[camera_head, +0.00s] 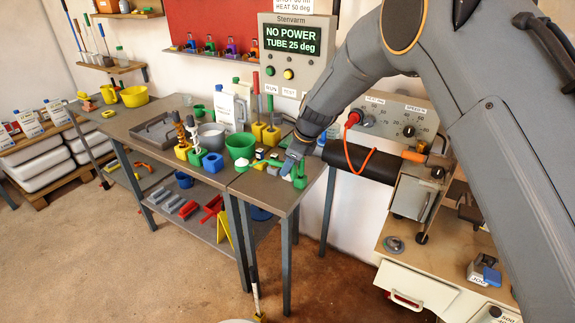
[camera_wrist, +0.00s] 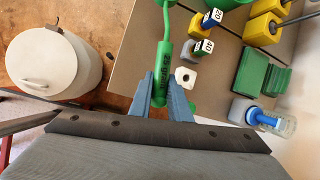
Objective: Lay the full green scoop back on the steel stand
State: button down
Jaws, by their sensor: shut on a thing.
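The green scoop (camera_wrist: 162,72) has a thick, lettered handle, seen in the wrist view between the two blue-grey fingers of my gripper (camera_wrist: 165,98). My gripper is shut on this handle. In the head view my gripper (camera_head: 291,168) is over the right part of the grey table. The scoop's bowl with white contents (camera_head: 242,162) shows to its left, in front of a green pot; the bowl is out of the wrist view. I cannot clearly pick out the steel stand in either view; my gripper and arm hide part of that table area.
A green pot (camera_head: 240,146), blue cup (camera_head: 212,163) and yellow blocks (camera_head: 271,135) stand close by. In the wrist view, small numbered blocks (camera_wrist: 203,47), a white nut-like piece (camera_wrist: 185,77) and a clear bottle (camera_wrist: 272,121) lie right of the handle. A white lidded bin (camera_wrist: 55,65) is left.

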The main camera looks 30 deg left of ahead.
aim_at(294, 169)
jog(key=shift+f+b, duration=1.7)
jog(key=shift+f, duration=1.25)
jog(key=c, duration=1.6)
grip_release()
jog(key=shift+b+v, duration=0.95)
jog(key=shift+v, duration=2.95)
